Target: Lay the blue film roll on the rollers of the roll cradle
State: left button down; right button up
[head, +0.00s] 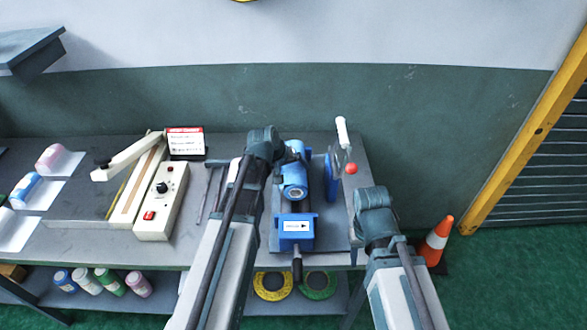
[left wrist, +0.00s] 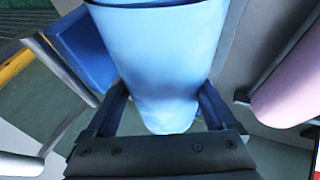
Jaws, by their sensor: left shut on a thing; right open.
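My left wrist hides those fingers in the head view. The rollers are hidden, and I cannot tell whether the roll touches them. My right gripper (head: 374,196) is open and empty, right of the cradle.
A control box (head: 163,201) is to the left. An orange cone (head: 437,241) stands on the floor at right.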

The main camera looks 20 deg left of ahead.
pick_arm(q)
jog(key=shift+f+b, duration=0.45)
jog(key=shift+f, duration=0.05)
grip_release()
jog(key=shift+r, duration=0.15)
jog(key=p+v, duration=1.2)
jog(key=v, duration=0.1)
jog(key=shift+s+r, duration=0.25)
jog(key=shift+r, duration=0.05)
jog(key=shift+f, duration=0.1)
jog(key=s+d+f+m+g+y+b, duration=0.2)
jog(key=s+d+f+m+g, duration=0.1)
jog(key=s+d, duration=0.5)
jog(key=s+d+f+m+g+y+b, duration=0.2)
jog(key=s+d+f+m+g+b, duration=0.1)
jog(key=s+d, duration=0.5)
jog(key=shift+s+d+f+m, duration=0.15)
jog(key=shift+s+f+m, duration=0.7)
jog(key=shift+f+m, duration=0.1)
